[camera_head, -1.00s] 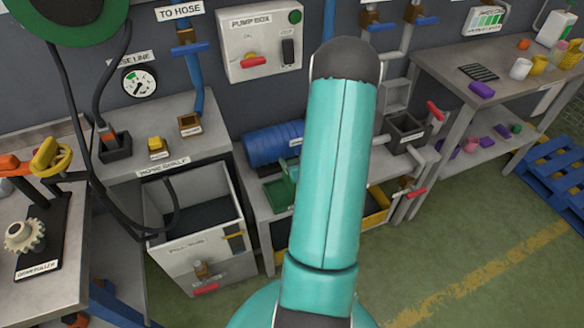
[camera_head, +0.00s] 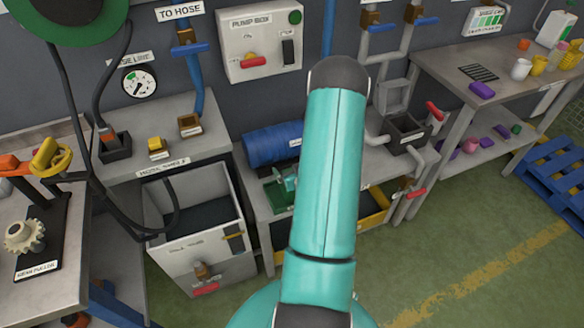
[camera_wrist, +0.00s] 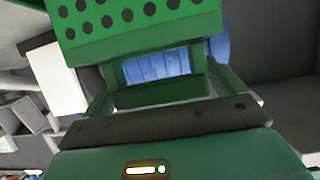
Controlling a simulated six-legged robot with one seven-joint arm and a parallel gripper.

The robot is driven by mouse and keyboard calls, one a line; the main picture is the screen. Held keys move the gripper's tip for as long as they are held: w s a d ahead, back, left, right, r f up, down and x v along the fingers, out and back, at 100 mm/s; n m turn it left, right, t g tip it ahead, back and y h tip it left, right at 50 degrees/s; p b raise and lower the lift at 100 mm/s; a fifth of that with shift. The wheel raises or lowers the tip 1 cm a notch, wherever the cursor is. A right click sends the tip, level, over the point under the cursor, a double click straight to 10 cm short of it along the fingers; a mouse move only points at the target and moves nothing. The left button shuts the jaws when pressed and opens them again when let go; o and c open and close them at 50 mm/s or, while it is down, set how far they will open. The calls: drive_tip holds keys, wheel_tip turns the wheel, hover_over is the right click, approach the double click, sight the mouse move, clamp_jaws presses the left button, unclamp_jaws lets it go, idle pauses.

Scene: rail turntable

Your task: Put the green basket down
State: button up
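The green basket (camera_wrist: 135,25) shows in the wrist view as a perforated green wall at the top, with green uprights below it. My gripper (camera_wrist: 165,85) has its two fingers spread wide near the basket's handle part; contact is hard to tell. In the head view, a small teal part of my gripper (camera_head: 289,179) shows left of my arm, over the green tray (camera_head: 279,199) on the bench. The basket is small and partly hidden there, so its exact seating is unclear.
A blue drum (camera_head: 270,144) lies just behind. An open grey bin (camera_head: 190,250) stands left. A dark square box (camera_head: 406,136) and pipes are right of my arm. A yellow bin (camera_head: 375,207) is below the bench.

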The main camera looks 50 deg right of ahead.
drive_tip(key=v, duration=1.2)
drive_tip(key=w+a+r+n+g+y, duration=0.1)
drive_tip(key=w+a+r+n+g, duration=0.1)
drive_tip(key=w+a+r, duration=0.65)
drive_tip(key=w+a+r+n+g+y, duration=0.15)
drive_tip(key=w+a+r, duration=0.35)
drive_tip(key=r, duration=0.6)
drive_tip(key=s+a+r+n+y, duration=0.1)
drive_tip(key=s+a+r, duration=0.3)
drive_tip(key=a, duration=0.3)
drive_tip(key=s+a+r+g+y, duration=0.1)
drive_tip(key=s+a+r, duration=0.3)
drive_tip(key=a, duration=0.4)
drive_tip(key=s+a+r+n+g+y, duration=0.1)
drive_tip(key=s+a+r+y, duration=0.1)
drive_tip(key=s+a+r, duration=0.2)
drive_tip(key=shift+s+a+r+n+g+y, duration=0.1)
drive_tip(key=shift+s+a+n+g+y, duration=0.1)
drive_tip(key=shift+a, duration=0.7)
drive_tip(key=shift+s+a+r+n+g+y, duration=0.1)
drive_tip(key=shift+a+n, duration=0.05)
drive_tip(key=shift+a, duration=0.75)
